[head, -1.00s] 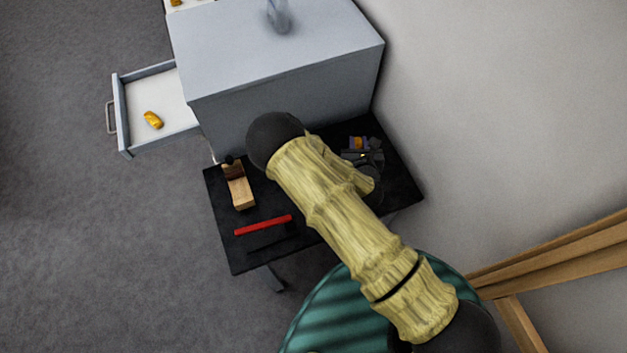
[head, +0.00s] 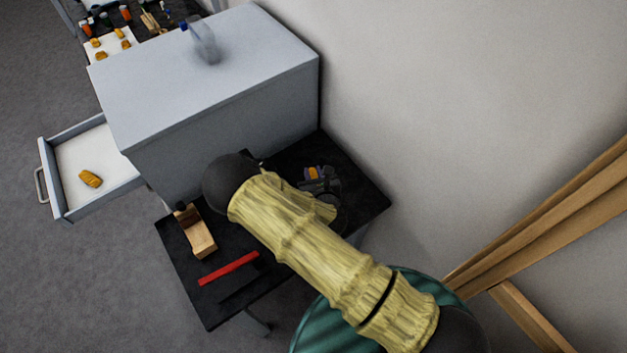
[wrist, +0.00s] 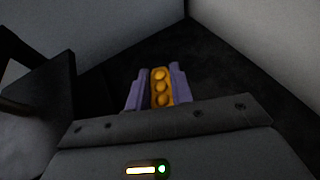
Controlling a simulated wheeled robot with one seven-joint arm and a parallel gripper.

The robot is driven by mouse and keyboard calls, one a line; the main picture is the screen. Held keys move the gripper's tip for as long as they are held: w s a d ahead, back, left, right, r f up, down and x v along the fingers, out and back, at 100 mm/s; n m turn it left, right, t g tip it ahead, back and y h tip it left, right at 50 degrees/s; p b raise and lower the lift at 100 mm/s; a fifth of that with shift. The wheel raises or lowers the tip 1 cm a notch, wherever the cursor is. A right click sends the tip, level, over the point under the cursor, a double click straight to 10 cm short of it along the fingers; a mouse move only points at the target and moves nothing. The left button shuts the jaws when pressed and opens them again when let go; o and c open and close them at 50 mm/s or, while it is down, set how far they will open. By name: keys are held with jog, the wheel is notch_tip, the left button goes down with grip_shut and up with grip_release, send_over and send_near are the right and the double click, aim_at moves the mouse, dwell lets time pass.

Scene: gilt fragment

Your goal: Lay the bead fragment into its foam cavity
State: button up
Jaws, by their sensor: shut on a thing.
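The bead fragment (wrist: 161,88) is a gold-orange strip with a row of rounded beads. It is held between the two purple fingers of my gripper (wrist: 157,90) in the wrist view. In the head view a small orange patch of the fragment (head: 312,173) shows at my gripper (head: 318,178), over the right part of the black table. An open drawer (head: 65,214) at the left has a white lining with one gold piece (head: 90,178) in it. A white foam slab (head: 124,48) with several gold pieces lies at the far back left. I cannot make out an empty cavity.
The grey cabinet (head: 220,85) stands behind the black table (head: 205,306), with a clear bottle (head: 205,45) on top. A wooden block tool (head: 200,238) and a red bar (head: 229,268) lie on the table. A wall bounds the right; the floor at left is open.

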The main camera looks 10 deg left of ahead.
jog(key=shift+f+b, duration=1.5)
jog(key=shift+f, duration=0.35)
jog(key=shift+f, duration=0.1)
jog(key=o, duration=0.9)
jog(key=shift+o, duration=0.2)
jog(key=shift+s+d+r, duration=0.25)
jog(key=shift+s, duration=0.2)
jog(key=v, duration=0.9)
jog(key=shift+s+d+r+b, duration=0.15)
jog(key=shift+s+r+b, duration=0.1)
jog(key=shift+r+b, duration=0.1)
jog(key=shift+s+d+r+p, duration=0.1)
jog(key=shift+s+d+p, duration=0.2)
jog(key=shift+s+p, duration=0.2)
